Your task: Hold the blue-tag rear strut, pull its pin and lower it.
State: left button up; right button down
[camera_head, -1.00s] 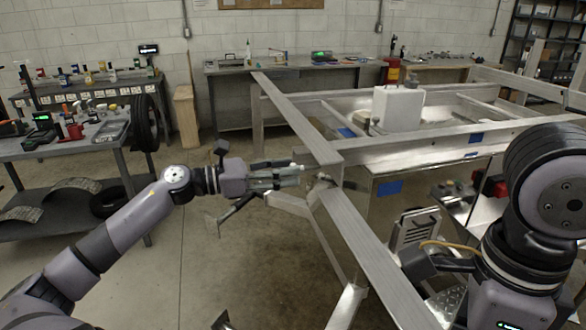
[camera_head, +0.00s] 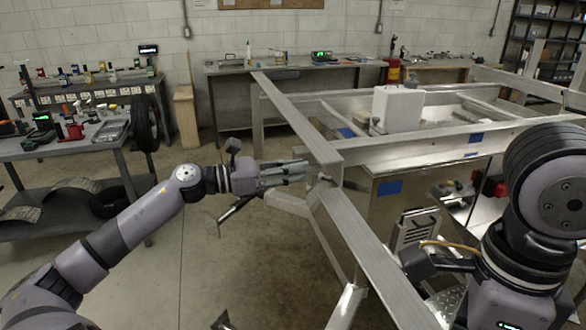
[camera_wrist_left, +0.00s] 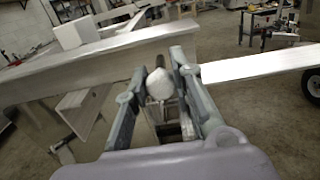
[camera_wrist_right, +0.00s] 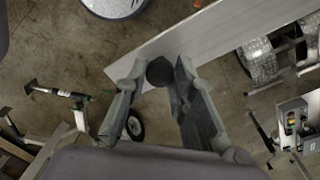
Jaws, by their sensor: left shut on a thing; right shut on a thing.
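The grey metal trailer frame has a corner where its beams meet (camera_head: 328,160) in the head view. A blue tag (camera_head: 390,187) is on the panel behind it. I cannot tell which member is the blue-tag rear strut. My left gripper (camera_head: 303,173) is level beside this corner. In the left wrist view its fingers (camera_wrist_left: 163,82) are shut on a pale, round-ended piece (camera_wrist_left: 160,84). My right gripper shows mostly as its dark body in the head view. In the right wrist view its fingers (camera_wrist_right: 160,75) are shut on a dark round piece (camera_wrist_right: 160,71) at a beam edge.
A sloping beam (camera_head: 375,260) runs from the corner towards the front right, between my arms. A white box (camera_head: 398,108) sits on the trailer. A workbench (camera_head: 75,145) with tools stands at the left.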

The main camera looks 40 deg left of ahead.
pick_arm(q)
grip_shut()
jog(key=shift+s, duration=0.1)
jog(key=v, duration=0.3)
dwell(0.4)
jog(key=shift+o, duration=0.9)
grip_release()
jog(key=o, duration=0.3)
jog(key=shift+s+a, duration=0.15)
jog(key=shift+s, duration=0.1)
jog(key=shift+o, duration=0.9)
jog(key=shift+w, duration=0.1)
